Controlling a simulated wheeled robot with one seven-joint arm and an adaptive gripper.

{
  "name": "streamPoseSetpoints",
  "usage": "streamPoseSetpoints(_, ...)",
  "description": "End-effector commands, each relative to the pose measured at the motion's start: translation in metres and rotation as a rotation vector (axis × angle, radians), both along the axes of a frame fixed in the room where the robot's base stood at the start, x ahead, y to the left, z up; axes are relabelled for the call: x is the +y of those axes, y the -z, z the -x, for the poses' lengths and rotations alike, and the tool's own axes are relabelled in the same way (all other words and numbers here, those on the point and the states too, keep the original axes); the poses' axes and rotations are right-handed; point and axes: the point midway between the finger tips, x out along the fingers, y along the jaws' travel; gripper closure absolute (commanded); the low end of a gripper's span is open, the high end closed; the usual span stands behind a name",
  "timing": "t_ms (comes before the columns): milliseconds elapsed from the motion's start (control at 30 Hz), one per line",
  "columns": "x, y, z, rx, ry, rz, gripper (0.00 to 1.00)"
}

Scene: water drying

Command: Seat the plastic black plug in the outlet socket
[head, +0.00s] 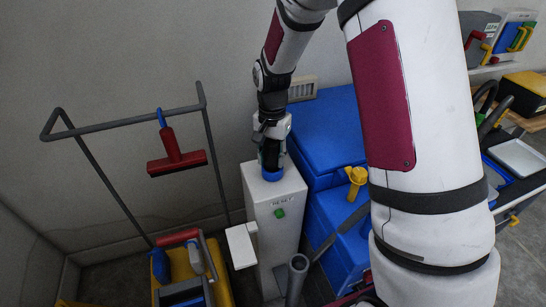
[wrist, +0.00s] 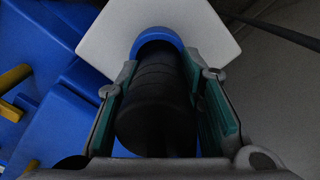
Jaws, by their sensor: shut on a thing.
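The black plug (wrist: 156,95) is a ribbed dark cylinder between the fingers of my gripper (wrist: 168,100). My gripper is shut on it. In the head view my gripper (head: 270,155) points down over the top of a white box, and the plug is mostly hidden by the fingers. The blue ring of the outlet socket (head: 272,174) is on the box top, directly under the gripper. In the wrist view the blue socket ring (wrist: 158,36) is at the far end of the plug. The plug's end meets or overlaps the ring; I cannot tell how deep it sits.
The white box (head: 275,225) has a green button (head: 280,213) on its front. Blue bins (head: 330,130) stand close on its right, with a yellow handle (head: 356,176). A grey rail frame (head: 125,122) with a red squeegee (head: 177,158) and a yellow cart (head: 190,265) are on the left.

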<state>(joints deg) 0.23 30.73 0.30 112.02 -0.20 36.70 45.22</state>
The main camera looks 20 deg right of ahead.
Motion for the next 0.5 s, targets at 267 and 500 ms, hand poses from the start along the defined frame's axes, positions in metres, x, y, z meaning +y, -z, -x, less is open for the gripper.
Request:
streamPoseSetpoints(267,-0.0006,0.0094,0.0059,0.021,0.0,0.001,0.51)
streamPoseSetpoints(500,-0.0004,0.007,0.004,0.013,0.0,0.001,0.46)
